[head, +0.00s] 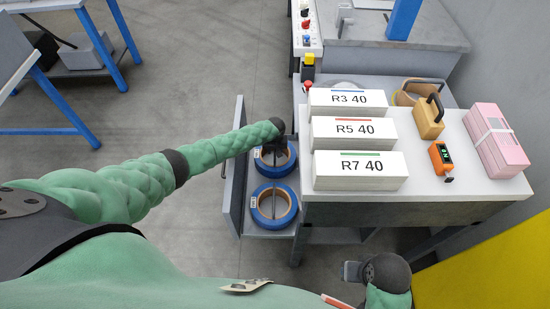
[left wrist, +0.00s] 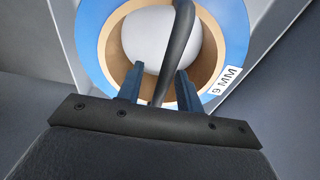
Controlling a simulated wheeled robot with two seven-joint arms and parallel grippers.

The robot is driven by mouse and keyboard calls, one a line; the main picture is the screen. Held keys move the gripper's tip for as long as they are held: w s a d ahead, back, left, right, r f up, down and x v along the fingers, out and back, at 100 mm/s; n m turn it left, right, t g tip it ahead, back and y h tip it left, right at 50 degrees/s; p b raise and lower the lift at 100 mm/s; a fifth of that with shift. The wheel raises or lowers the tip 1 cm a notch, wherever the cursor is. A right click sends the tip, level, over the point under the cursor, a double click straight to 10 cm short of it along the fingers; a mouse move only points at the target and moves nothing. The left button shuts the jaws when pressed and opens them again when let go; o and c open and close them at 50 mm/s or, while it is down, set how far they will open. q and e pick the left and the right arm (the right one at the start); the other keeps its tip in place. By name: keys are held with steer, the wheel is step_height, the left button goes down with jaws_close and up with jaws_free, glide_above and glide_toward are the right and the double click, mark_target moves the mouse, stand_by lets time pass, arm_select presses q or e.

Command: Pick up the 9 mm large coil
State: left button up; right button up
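The 9 mm large coil, a blue ring with a tan core and a white label reading "9 MM", fills the top of the left wrist view (left wrist: 235,40). In the head view this coil (head: 284,167) seems to be the far one in the open drawer, partly hidden by my left wrist. My left gripper (left wrist: 155,85) is open; its two blue fingers stand apart over the coil's near core edge, with a dark curved bar between them. Contact cannot be told. In the head view its fingers are hidden.
A second blue coil (head: 273,207) lies nearer in the drawer (head: 236,170). The table (head: 440,205) right of it carries white boxes (head: 360,170), an orange device (head: 440,157), a wooden block with a handle (head: 428,118) and a pink bundle (head: 498,142). Floor left of the drawer is clear.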

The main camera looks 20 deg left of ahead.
arm_select(q)
steer(key=shift+f, duration=0.25)
stand_by(0.5)
jaws_close()
stand_by(1.4)
steer(key=shift+w+r, duration=0.1)
